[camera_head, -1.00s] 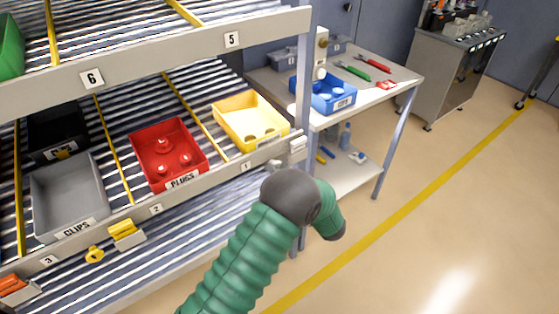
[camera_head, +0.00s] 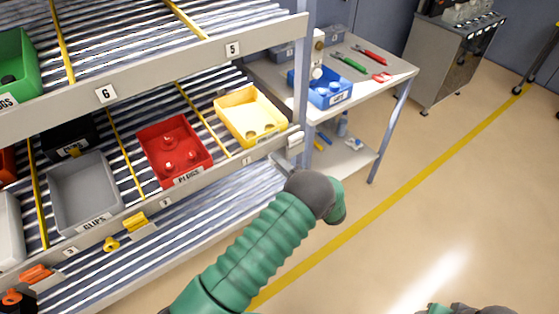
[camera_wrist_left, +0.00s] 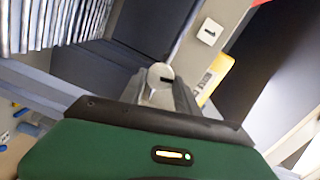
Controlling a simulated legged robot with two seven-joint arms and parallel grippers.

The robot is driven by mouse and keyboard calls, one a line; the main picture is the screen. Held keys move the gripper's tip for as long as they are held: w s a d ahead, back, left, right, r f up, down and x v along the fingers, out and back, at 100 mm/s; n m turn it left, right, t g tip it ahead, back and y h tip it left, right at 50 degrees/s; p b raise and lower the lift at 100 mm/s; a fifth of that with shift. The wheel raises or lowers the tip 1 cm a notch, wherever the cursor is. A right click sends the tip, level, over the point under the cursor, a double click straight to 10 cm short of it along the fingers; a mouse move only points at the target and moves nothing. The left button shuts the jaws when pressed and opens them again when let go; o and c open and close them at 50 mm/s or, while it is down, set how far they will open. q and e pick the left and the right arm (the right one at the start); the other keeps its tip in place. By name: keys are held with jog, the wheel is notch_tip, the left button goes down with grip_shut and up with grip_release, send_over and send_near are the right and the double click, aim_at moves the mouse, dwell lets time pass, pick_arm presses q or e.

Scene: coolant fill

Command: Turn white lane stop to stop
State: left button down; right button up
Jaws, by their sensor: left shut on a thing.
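The white lane stop (camera_head: 295,140) is at the right end of the lower shelf's front rail, by label 1 and below the yellow bin (camera_head: 250,117). In the left wrist view, my left gripper (camera_wrist_left: 160,82) is shut on a pale round knob with a dark slot, the white lane stop (camera_wrist_left: 159,72), beside label 1 (camera_wrist_left: 209,32). In the head view my green left arm hides most of that gripper. My right gripper is not in view.
A yellow lane stop (camera_head: 138,222) and an orange one (camera_head: 36,273) sit further left on the rail. A red bin (camera_head: 185,178) and a grey bin (camera_head: 90,215) stand on the shelf. A workbench (camera_head: 385,75) stands behind, right of the shelf post (camera_head: 302,80).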

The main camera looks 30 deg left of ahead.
pick_arm(q)
jog(key=shift+w+d+f+m, duration=0.1)
jog(key=shift+d+f+m, duration=0.05)
jog(key=shift+m, duration=1.15)
jog(key=c, duration=1.2)
grip_release()
jog(key=shift+o, duration=1.4)
jog(key=shift+w+f, duration=0.1)
jog(key=shift+w, duration=0.05)
jog(key=shift+d, duration=0.1)
jog(key=v, duration=1.6)
jog(key=shift+d+f+b, duration=0.15)
jog(key=shift+d+b, duration=0.25)
jog(key=shift+d, duration=0.05)
